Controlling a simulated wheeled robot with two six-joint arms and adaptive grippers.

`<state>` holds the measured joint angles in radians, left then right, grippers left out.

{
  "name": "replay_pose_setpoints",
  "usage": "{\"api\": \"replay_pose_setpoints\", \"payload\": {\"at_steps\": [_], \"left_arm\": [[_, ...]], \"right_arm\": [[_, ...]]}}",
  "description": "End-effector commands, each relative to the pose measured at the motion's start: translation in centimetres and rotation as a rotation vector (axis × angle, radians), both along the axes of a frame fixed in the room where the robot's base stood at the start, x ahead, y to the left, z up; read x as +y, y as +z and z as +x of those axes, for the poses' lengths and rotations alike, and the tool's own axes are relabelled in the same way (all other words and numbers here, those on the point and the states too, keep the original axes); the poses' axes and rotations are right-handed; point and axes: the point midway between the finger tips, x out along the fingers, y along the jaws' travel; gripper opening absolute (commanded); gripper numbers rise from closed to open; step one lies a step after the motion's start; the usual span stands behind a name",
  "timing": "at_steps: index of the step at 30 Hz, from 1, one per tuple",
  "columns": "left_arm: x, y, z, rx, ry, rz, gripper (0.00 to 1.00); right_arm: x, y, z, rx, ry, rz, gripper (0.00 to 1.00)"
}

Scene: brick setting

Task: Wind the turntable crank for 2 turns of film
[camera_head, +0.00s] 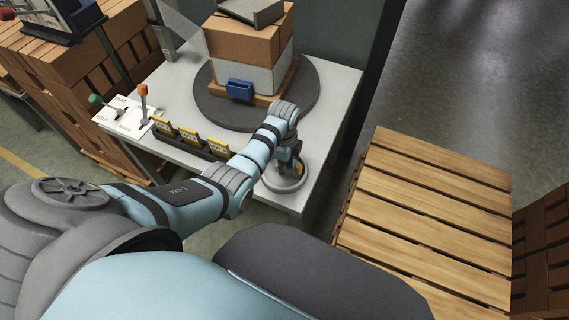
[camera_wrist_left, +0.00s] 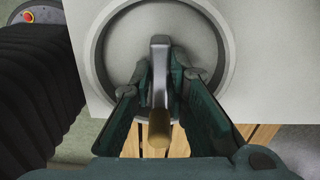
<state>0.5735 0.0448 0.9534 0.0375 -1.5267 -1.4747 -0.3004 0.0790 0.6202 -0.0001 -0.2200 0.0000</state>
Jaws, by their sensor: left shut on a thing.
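The turntable (camera_head: 215,108) is a dark round disc on a pale table (camera_head: 335,125), bearing a stack of boxes (camera_head: 240,42) on a small wooden pallet. A translucent sheet, which looks like film (camera_head: 184,32), stretches from a post to the stack. The crank's round base (camera_head: 284,186) sits at the table's near right corner. My left gripper (camera_head: 294,160) reaches down over it. In the left wrist view, my left gripper (camera_wrist_left: 160,85) is shut around the metal crank arm (camera_wrist_left: 160,62), with a brass-coloured knob (camera_wrist_left: 159,130) towards the camera. My right gripper is not in view.
A white panel (camera_head: 113,119) with green and orange levers stands left on the table, beside a rack of yellow cards (camera_head: 190,140). An empty wooden pallet (camera_head: 425,210) lies right. Brick stacks (camera_head: 90,65) stand left; open floor lies at the upper right.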

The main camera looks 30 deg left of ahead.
Motion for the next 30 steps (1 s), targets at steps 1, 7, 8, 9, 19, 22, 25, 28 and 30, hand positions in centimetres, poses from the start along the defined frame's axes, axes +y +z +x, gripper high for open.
{"api": "replay_pose_setpoints", "payload": {"at_steps": [1, 7, 8, 9, 19, 22, 25, 28, 30], "left_arm": [[0.0, 0.2, -0.1, 0.002, 0.023, 0.0, 0.0], [0.0, 0.3, -0.1, 0.004, 0.16, 0.0, 0.0], [0.0, 0.3, -0.1, 0.003, 0.186, 0.001, 0.0], [0.0, 0.3, -0.1, 0.004, 0.221, 0.0, 0.0], [0.0, 0.2, -0.1, 0.004, 0.532, 0.0, 0.0], [0.0, 0.2, -0.1, 0.003, 0.627, 0.0, 0.0], [0.0, 0.2, 0.0, 0.002, 0.722, 0.0, 0.0], [0.0, 0.1, 0.0, 0.003, 0.817, 0.0, 0.0], [0.0, 0.1, 0.0, 0.002, 0.882, 0.0, 0.0]], "right_arm": [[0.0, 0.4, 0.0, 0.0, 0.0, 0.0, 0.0], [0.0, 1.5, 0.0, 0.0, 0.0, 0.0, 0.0], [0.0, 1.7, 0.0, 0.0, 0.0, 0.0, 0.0], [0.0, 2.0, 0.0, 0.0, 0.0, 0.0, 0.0], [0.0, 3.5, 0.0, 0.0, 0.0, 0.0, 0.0], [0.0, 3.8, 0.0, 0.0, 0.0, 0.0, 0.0], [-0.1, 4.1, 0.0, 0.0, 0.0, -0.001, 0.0], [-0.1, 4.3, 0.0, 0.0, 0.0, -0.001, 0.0], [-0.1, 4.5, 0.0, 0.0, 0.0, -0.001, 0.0]]}}
